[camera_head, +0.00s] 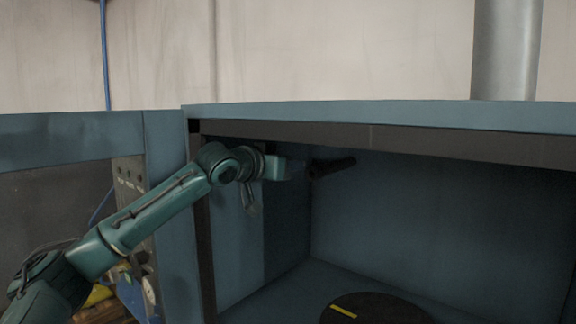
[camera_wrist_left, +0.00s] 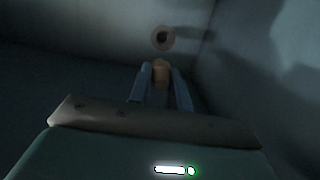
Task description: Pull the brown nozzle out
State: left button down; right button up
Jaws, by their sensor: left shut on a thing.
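The brown nozzle (camera_wrist_left: 161,74) shows in the left wrist view, between the two blue fingers of my left gripper (camera_wrist_left: 160,88). The gripper is shut on it. The nozzle cannot be made out there. My right gripper is out of view.
The blue cabinet (camera_head: 380,112) has a dark front edge above my left arm and a side wall to its left. A dark round plate (camera_head: 375,312) with a yellow mark lies on its floor. A dark elongated shape (camera_head: 332,167) shows just right of the gripper. The cabinet's right side looks empty.

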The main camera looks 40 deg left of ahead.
pick_arm(q)
jog(key=shift+r+p, duration=1.4)
jog(key=shift+r, duration=0.6)
jog(key=shift+f, duration=0.1)
